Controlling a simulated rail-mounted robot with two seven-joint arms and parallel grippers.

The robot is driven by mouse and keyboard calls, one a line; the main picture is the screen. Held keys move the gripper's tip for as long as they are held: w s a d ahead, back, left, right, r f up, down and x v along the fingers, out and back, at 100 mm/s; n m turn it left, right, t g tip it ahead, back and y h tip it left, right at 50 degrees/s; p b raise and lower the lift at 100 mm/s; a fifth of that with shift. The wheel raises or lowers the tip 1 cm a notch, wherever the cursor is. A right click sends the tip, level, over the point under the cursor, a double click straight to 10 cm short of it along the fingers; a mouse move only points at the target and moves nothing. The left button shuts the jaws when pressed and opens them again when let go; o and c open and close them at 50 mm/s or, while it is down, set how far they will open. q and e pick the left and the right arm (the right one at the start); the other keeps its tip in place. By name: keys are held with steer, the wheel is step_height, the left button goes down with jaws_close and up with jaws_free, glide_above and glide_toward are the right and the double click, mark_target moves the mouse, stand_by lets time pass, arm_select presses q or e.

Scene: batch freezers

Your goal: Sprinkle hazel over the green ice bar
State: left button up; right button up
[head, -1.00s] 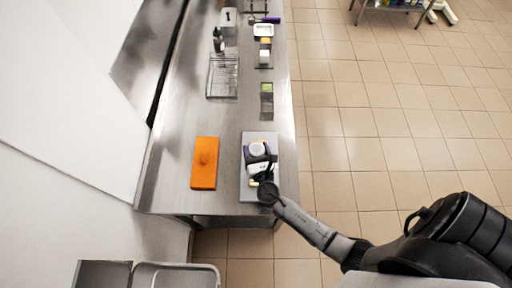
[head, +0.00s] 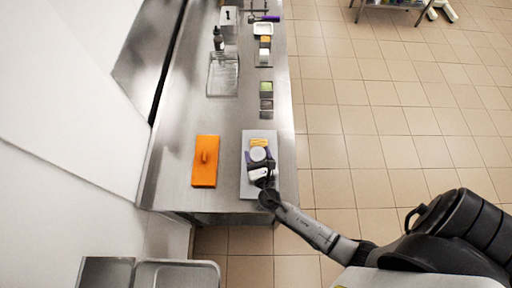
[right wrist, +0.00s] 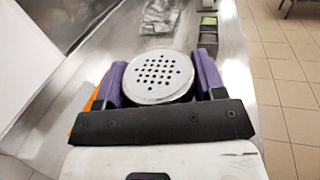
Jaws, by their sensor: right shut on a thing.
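My right gripper (head: 258,156) has purple fingers and is shut on a round shaker with a perforated metal lid (right wrist: 158,77). The shaker (head: 258,154) is above the grey board (head: 247,188), its lid facing up. I cannot read any label for hazel on it. A yellow-orange bar (head: 259,142) shows on the board just beyond the shaker. The gripper hides part of the board, and no green bar shows on it. A green-topped block (head: 266,87) stands farther along the counter; I cannot tell whether it is the ice bar. My left gripper is not in view.
An orange block with a raised handle (head: 205,160) lies left of the board. A dark-topped block (head: 266,105) stands near the green one. A clear rack (head: 222,75) and small containers (head: 264,45) are farther back. The counter's right edge is close to the board.

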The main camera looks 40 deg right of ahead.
steer(key=v, duration=1.2)
steer(key=shift+a+b, duration=0.3)
steer(key=shift+a, duration=0.05)
